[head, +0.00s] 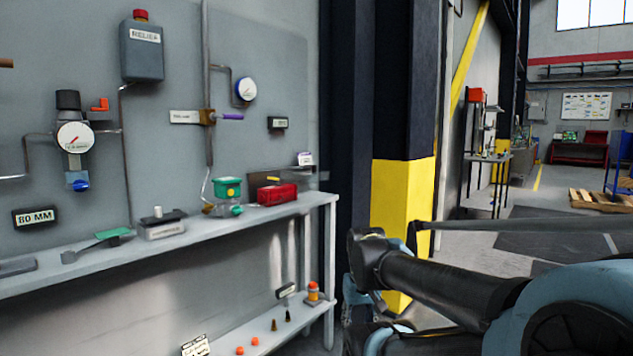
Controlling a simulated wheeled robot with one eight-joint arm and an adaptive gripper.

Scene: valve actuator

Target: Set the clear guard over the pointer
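My arm (450,285) reaches in from the lower right, in front of a yellow and dark column. Its dark end (372,258) is right of the shelf and apart from everything on it. I cannot make out gripper fingers or an opening there. A round gauge with a red needle (75,137) is on the wall panel at left. No separate clear guard can be picked out for certain.
The upper shelf (110,256) holds a red block (277,194), a grey box (162,224) and a green-handled tool (113,234). Several small orange and dark parts lie on the lower shelf (225,343). The column (402,195) stands just right of the shelves. Open floor lies far right.

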